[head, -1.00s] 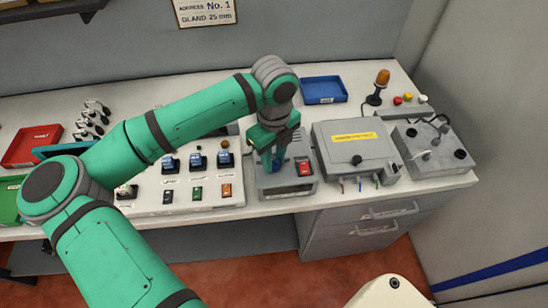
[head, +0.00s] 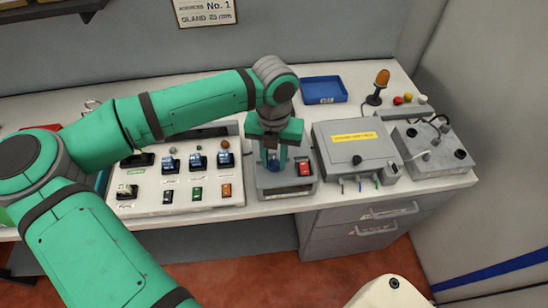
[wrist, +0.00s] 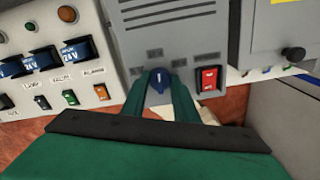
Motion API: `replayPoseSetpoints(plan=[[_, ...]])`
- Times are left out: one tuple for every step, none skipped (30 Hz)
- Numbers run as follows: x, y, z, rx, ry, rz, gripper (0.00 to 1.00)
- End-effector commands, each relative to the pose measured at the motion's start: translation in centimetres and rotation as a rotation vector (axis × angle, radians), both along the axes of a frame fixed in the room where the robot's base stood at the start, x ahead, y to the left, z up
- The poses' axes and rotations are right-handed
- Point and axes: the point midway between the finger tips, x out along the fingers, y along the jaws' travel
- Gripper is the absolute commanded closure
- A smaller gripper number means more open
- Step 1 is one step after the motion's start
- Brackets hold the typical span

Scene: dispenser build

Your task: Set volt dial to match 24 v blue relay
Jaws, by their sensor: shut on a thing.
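The volt dial, a blue knob (wrist: 158,82) with a pale pointer line, sits on the front of a grey power unit (wrist: 185,42), among small markings. My gripper (wrist: 159,86) is shut on the dial, its two green fingers on either side. In the head view my gripper (head: 273,163) is down over the unit's front and mostly hides the dial. Blue relays (wrist: 76,50) with 24V labels stand on the panel to the left, and they also show in the head view (head: 197,160). The dial's setting is too small to read.
A red rocker switch (wrist: 208,78) is close right of the dial. A grey box with a yellow label (head: 355,142) stands right of the unit. The white panel (head: 150,203) with several small switches is left. A blue tray (head: 323,90) lies behind.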

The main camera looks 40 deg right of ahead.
Motion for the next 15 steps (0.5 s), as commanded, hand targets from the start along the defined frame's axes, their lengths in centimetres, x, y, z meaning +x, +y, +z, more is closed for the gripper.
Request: replayPoseSetpoints(plan=[[0.03, 0.13, 0.05, 0.003, -0.001, -0.044, 0.96], [0.03, 0.13, 0.05, 0.004, -0.002, -0.073, 0.96], [0.03, 0.13, 0.05, 0.003, -0.001, -0.11, 0.96], [0.03, 0.13, 0.05, 0.003, -0.001, -0.139, 0.96], [0.03, 0.12, 0.05, 0.003, -0.001, -0.167, 0.96], [0.03, 0.12, 0.05, 0.003, -0.001, -0.205, 0.96], [0.04, 0.11, 0.05, 0.003, -0.001, -0.233, 0.96], [0.04, 0.11, 0.05, 0.003, -0.001, -0.262, 0.96], [0.04, 0.12, 0.05, 0.003, -0.001, -0.3, 0.96], [0.04, 0.14, 0.05, 0.004, -0.001, -0.328, 0.96], [0.04, 0.14, 0.04, 0.005, -0.001, -0.357, 0.96], [0.04, 0.15, 0.04, 0.005, -0.001, -0.394, 0.96], [0.04, 0.16, 0.04, 0.005, 0.0, -0.423, 0.96], [0.04, 0.16, 0.03, 0.005, 0.0, -0.451, 0.96], [0.03, 0.15, 0.03, 0.005, 0.0, -0.489, 0.96]])
